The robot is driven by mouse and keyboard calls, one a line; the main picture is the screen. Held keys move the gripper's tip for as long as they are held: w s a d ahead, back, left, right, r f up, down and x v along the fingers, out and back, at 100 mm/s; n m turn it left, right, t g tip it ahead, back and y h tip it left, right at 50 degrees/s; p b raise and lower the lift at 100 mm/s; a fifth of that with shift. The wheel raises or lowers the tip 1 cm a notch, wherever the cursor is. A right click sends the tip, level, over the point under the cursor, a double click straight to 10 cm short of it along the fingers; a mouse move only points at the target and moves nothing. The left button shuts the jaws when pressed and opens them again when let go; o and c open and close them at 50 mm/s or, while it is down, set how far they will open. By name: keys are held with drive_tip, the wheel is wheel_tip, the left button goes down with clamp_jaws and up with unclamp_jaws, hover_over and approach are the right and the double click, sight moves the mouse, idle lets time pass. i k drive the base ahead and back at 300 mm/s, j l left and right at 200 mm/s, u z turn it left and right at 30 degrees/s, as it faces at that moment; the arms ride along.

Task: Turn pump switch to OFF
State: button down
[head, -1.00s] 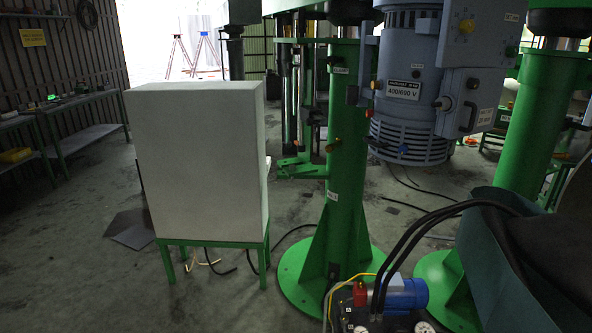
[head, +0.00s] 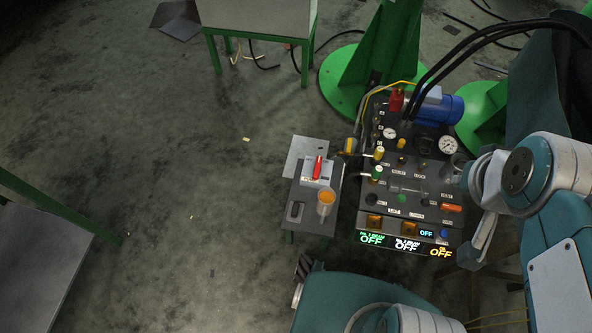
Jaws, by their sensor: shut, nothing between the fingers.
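A dark control panel (head: 402,180) stands right of centre in the head view, with several knobs, buttons, lamps and two gauges. Lit displays along its front edge read OFF in green, white, cyan and orange. A red handle (head: 318,167) sits on a grey box on a small stand left of the panel. Labels are too small to read, so I cannot tell which control is the pump switch. My gripper (head: 470,254) appears at the panel's right front side, shut and empty; its contact with the panel is unclear.
An orange-topped cylinder (head: 326,199) stands on the small stand's dark top. A blue motor (head: 440,108) and black hoses are behind the panel. Green column bases (head: 345,75) stand at the back. A bench (head: 45,255) is at lower left. The floor between is mostly clear.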

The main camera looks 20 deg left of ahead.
sight(317, 169)
drive_tip(key=u, duration=0.8)
drive_tip(key=i+j+z, duration=0.1)
drive_tip(key=j+z, duration=0.2)
drive_tip(key=j, duration=0.25)
drive_tip(key=j+z, duration=0.3)
drive_tip(key=j, duration=0.2)
drive_tip(key=u, duration=0.6)
drive_tip(key=i+j, duration=0.1)
drive_tip(key=j, duration=0.3)
drive_tip(key=i+j+u, duration=0.1)
drive_tip(key=j, duration=0.3)
drive_tip(key=i+j, duration=0.1)
drive_tip(key=j, duration=0.25)
drive_tip(key=i+j+u, duration=0.1)
drive_tip(key=i+j, duration=0.15)
drive_tip(key=i, duration=0.15)
drive_tip(key=i+j+u, duration=0.1)
drive_tip(key=i, duration=0.3)
drive_tip(key=i+z, duration=0.6)
drive_tip(key=z, duration=0.15)
drive_tip(key=i+j+z, duration=0.15)
drive_tip(key=i+z, duration=0.35)
drive_tip(key=z, duration=0.25)
drive_tip(key=i+j+z, duration=0.15)
drive_tip(key=z, duration=0.25)
drive_tip(key=i+j+z, duration=0.1)
drive_tip(key=z, duration=0.3)
drive_tip(key=i+j+z, duration=0.1)
drive_tip(key=z, duration=0.3)
drive_tip(key=j, duration=0.1)
